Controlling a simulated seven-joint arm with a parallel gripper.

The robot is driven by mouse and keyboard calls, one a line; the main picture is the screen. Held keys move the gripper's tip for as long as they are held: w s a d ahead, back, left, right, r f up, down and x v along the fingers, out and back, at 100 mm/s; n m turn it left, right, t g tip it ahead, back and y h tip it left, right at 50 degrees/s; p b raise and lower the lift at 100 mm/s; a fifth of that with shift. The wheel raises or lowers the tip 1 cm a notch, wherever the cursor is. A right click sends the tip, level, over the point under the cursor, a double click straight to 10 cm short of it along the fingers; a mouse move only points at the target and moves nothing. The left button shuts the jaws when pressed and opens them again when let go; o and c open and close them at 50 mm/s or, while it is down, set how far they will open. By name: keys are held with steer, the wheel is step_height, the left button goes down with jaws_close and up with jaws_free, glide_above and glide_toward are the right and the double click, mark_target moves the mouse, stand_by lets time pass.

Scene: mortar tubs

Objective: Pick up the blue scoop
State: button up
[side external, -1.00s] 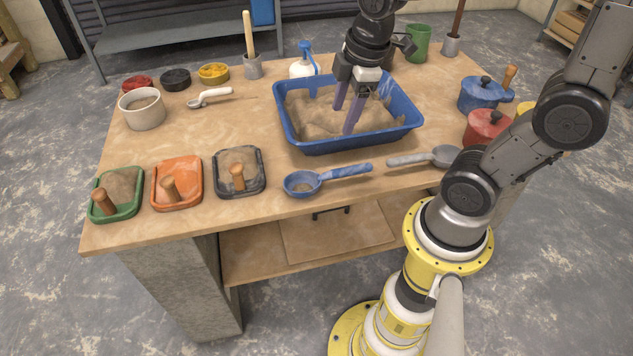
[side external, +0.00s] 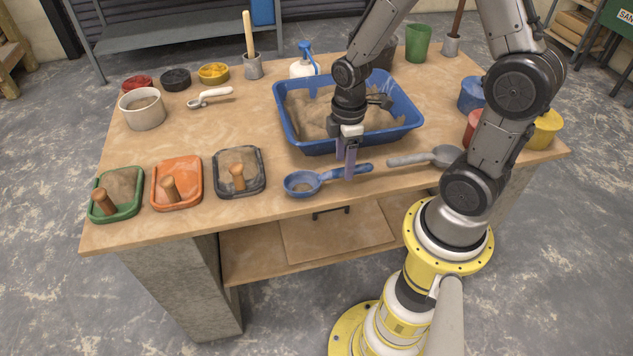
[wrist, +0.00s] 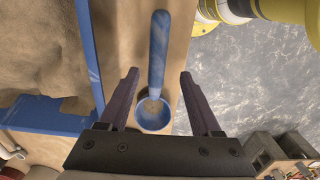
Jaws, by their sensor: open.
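The blue scoop (side external: 302,184) lies on the table near its front edge, in front of the blue tub, with its handle pointing right. My gripper (side external: 348,166) is over the handle in the side view, pointing down. In the wrist view, the blue scoop (wrist: 157,65) lies between the two spread fingers of my gripper (wrist: 158,78), with its bowl near the gripper's body and its handle stretching away. The gripper is open and empty. I cannot tell whether a finger touches the scoop.
The blue tub (side external: 300,148) of sand stands just behind the scoop. A grey scoop (side external: 410,159) lies to the right. A black-rimmed tray (side external: 240,190) with a wooden-handled tool is on the left. The table's front edge is close to the scoop.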

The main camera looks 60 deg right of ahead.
mark_target(343, 168)
steer(key=shift+w+d+f, duration=0.1)
steer(key=shift+f, duration=1.2)
steer(key=shift+d+f, duration=0.1)
steer(key=shift+f, duration=1.2)
jaws_close()
